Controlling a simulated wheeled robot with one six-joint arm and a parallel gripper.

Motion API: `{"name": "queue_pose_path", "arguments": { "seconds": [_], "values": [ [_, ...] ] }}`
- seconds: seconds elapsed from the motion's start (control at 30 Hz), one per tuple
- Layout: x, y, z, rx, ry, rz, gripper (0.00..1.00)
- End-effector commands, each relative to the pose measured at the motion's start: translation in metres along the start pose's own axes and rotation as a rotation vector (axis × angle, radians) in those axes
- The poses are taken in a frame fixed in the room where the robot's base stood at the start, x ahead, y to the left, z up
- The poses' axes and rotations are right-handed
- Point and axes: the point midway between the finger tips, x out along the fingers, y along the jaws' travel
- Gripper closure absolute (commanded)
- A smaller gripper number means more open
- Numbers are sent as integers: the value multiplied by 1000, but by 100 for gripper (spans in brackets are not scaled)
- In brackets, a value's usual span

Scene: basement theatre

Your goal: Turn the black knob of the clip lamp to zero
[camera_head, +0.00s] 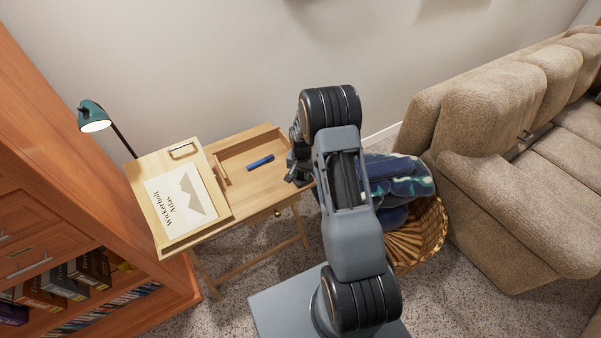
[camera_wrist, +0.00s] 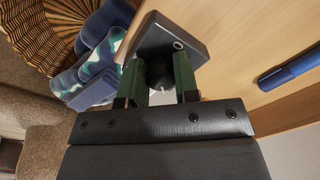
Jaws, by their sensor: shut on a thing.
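The clip lamp (camera_head: 92,118) has a dark green shade on a thin black arm and stands at the desk's left back; its underside glows. A dark grey box (camera_wrist: 180,40) lies on the wooden desk near its edge in the wrist view. The black knob (camera_wrist: 160,76) is on this box, between my green finger pads. My gripper (camera_wrist: 158,72) is shut on the knob; it also shows in the head view at the desk's right end (camera_head: 298,167). The fingers partly hide the knob, and its setting cannot be read.
The small wooden desk (camera_head: 252,150) holds a blue marker (camera_head: 260,162) and a tilted board with an atlas (camera_head: 181,207). A wicker basket (camera_head: 425,238) with a blue blanket (camera_head: 398,178) stands right of the desk, beside a beige sofa (camera_head: 492,100). A wooden bookcase (camera_head: 60,150) stands at left.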

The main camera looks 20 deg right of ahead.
Motion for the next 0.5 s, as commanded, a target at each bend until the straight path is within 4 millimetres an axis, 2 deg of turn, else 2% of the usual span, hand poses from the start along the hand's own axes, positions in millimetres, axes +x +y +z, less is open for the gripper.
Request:
{"name": "queue_pose_path", "arguments": {
  "seconds": [0.5],
  "values": [
    [-2,3,-7,-2,11,-5,94]
  ]
}}
